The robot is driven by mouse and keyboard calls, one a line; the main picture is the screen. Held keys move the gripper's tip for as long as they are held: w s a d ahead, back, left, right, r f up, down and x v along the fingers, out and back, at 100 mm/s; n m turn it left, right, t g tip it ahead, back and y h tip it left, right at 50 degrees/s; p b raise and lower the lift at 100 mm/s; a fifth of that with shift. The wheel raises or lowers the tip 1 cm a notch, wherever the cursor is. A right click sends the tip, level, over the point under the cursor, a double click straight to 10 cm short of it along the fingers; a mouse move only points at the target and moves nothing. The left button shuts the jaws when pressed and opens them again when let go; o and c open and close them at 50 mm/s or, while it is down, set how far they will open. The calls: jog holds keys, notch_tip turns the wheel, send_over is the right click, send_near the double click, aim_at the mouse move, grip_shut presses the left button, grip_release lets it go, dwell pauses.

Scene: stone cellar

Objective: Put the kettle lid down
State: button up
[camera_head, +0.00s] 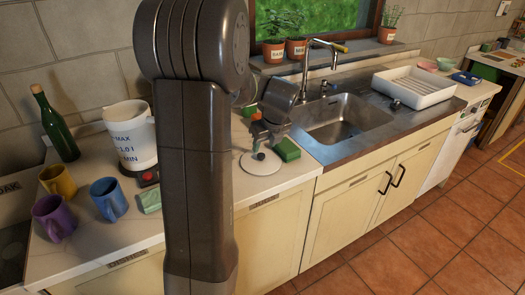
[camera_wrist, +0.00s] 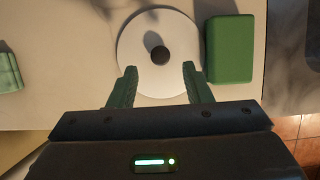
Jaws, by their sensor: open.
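The kettle lid (camera_head: 260,164) is a pale round disc with a dark knob, lying flat on the counter near its front edge. It also shows in the wrist view (camera_wrist: 137,62), its knob up. My gripper (camera_head: 262,143) is at the lid, and in the wrist view my gripper (camera_wrist: 158,74) has its fingers apart on either side below the knob, with nothing between the tips. The kettle (camera_head: 131,136), white with blue level marks, stands on the counter to the left, its top open.
A green block (camera_wrist: 230,49) lies close to the right of the lid. Mugs (camera_head: 109,198), a green bottle (camera_head: 57,127) and a pale green cloth-like item (camera_head: 150,200) are to the left. The sink (camera_head: 345,120) lies to the right.

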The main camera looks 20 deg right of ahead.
aim_at(261, 155)
jog(key=v, duration=0.7)
jog(key=shift+f, duration=0.1)
jog(key=x, duration=1.2)
jog(key=shift+f, duration=0.35)
notch_tip(261, 155, up, 3)
jog(key=shift+r, duration=0.65)
jog(key=shift+f, duration=0.1)
